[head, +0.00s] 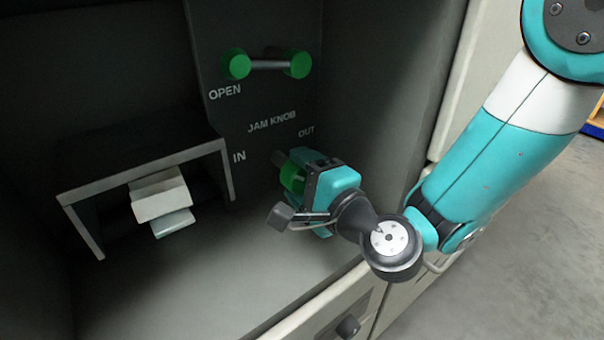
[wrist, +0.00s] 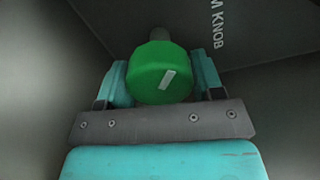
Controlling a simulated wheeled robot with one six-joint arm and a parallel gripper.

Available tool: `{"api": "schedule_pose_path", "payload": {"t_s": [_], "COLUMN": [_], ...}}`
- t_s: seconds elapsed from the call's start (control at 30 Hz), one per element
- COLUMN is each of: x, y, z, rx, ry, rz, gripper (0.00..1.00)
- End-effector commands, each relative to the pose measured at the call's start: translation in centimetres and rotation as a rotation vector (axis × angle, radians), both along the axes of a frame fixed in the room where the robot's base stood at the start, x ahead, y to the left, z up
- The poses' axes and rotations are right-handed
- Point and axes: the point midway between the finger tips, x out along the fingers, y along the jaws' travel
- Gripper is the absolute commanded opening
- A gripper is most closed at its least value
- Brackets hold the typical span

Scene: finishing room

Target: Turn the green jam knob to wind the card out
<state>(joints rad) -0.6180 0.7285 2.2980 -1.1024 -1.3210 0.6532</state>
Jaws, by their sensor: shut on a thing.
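The green jam knob (head: 292,179) sticks out of the dark panel, below the words JAM KNOB and between the IN and OUT labels. My gripper (head: 302,172) has reached into the housing and is shut on the knob. In the wrist view the knob (wrist: 161,72) sits between the two teal fingers, with a slanted white mark on its face. A pale block (head: 160,195) with a lighter piece (head: 174,223) under it shows beneath a grey bracket at the left; I cannot tell whether either is the card.
The grey bracket (head: 150,165) stands left of the knob. A green-ended handle (head: 268,65) marked OPEN is above it. The side wall of the housing (head: 390,90) is close on the right, and a drawer front (head: 335,318) lies below.

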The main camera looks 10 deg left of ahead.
Motion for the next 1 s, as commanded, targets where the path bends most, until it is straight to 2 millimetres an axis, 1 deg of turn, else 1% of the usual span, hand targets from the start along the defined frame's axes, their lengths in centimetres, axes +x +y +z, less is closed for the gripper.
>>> {"api": "schedule_pose_path", "payload": {"t_s": [1.0], "x": [-0.21], "y": [0.18], "z": [0.0], "rx": [0.633], "ry": [0.715], "rz": [0.007], "gripper": [0.37]}}
